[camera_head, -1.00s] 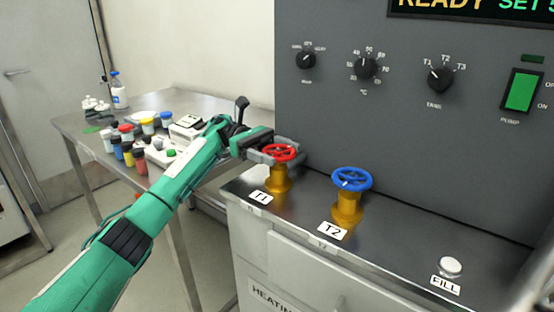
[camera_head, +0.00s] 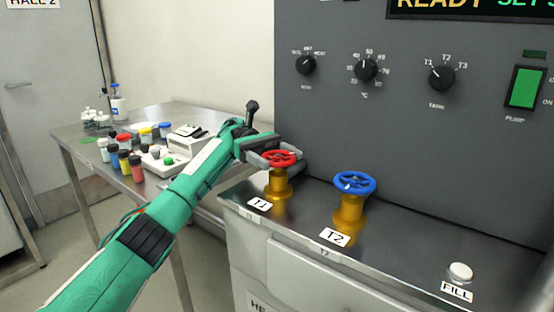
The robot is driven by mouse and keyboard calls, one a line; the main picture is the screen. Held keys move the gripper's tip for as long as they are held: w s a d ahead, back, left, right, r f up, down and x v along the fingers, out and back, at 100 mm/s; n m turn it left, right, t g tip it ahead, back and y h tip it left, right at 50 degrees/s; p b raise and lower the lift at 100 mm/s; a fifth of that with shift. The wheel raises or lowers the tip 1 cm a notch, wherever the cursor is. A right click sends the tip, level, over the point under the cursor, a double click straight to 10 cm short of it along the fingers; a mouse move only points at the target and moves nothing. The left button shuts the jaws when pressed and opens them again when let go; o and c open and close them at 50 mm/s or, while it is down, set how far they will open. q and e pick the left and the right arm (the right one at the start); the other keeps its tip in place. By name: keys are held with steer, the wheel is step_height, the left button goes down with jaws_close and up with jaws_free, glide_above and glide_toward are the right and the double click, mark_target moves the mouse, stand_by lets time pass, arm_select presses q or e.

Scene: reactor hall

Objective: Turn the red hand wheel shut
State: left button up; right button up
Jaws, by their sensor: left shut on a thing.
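The red hand wheel (camera_head: 281,158) sits on a brass valve (camera_head: 278,185) behind the T1 label (camera_head: 260,204), at the left end of the steel counter. My left gripper (camera_head: 277,156) reaches in from the left at wheel height and is shut on the red wheel, with its fingers at the rim. The fingers partly hide the wheel's left side. My right gripper is not in view.
A blue hand wheel (camera_head: 355,183) on a brass valve stands close to the right, behind the T2 label (camera_head: 334,237). A grey control panel (camera_head: 420,120) rises behind. A white FILL button (camera_head: 460,272) is at front right. A side table (camera_head: 82,155) holds bottles and jars.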

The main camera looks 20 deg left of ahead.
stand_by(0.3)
arm_select(q)
steer(key=o, duration=1)
steer(key=shift+r, duration=0.1)
step_height(320, 180, up, 12)
steer(key=p, duration=0.2)
step_height(320, 180, up, 7)
steer(key=p, duration=0.2)
glide_above(277, 154)
steer(key=shift+r, duration=0.45)
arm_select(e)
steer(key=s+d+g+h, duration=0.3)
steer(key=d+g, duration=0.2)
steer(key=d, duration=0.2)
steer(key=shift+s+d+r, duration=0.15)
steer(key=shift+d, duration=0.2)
